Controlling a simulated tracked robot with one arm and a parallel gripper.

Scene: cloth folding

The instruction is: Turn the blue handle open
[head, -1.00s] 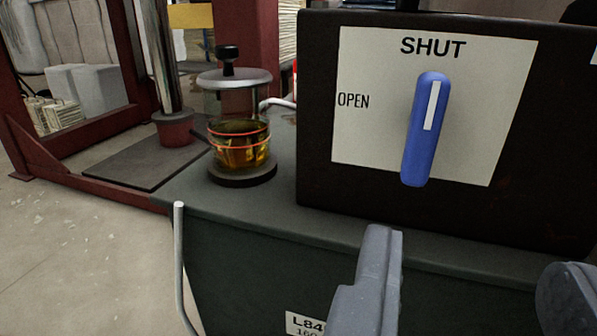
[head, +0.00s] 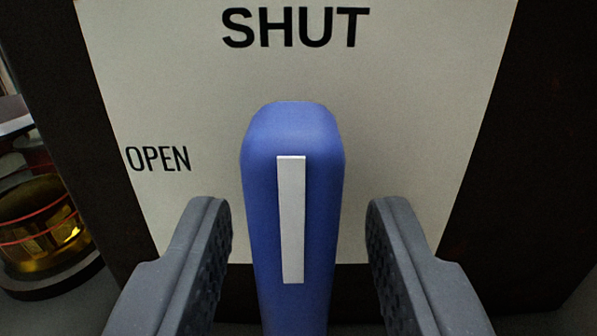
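The blue handle (head: 262,215) stands upright in the middle of the head view, with a white stripe on its face. Its upper end points toward the word SHUT on the white label plate (head: 420,110). The word OPEN is to the left of the handle. My gripper (head: 298,225) is open, with one grey finger on each side of the handle. A gap shows between each finger and the handle. The lower end of the handle runs out of the picture.
The plate sits on a dark box (head: 545,150) that fills most of the view. A glass jar (head: 42,225) with yellow liquid and red rings stands at the left, partly cut off by the picture edge.

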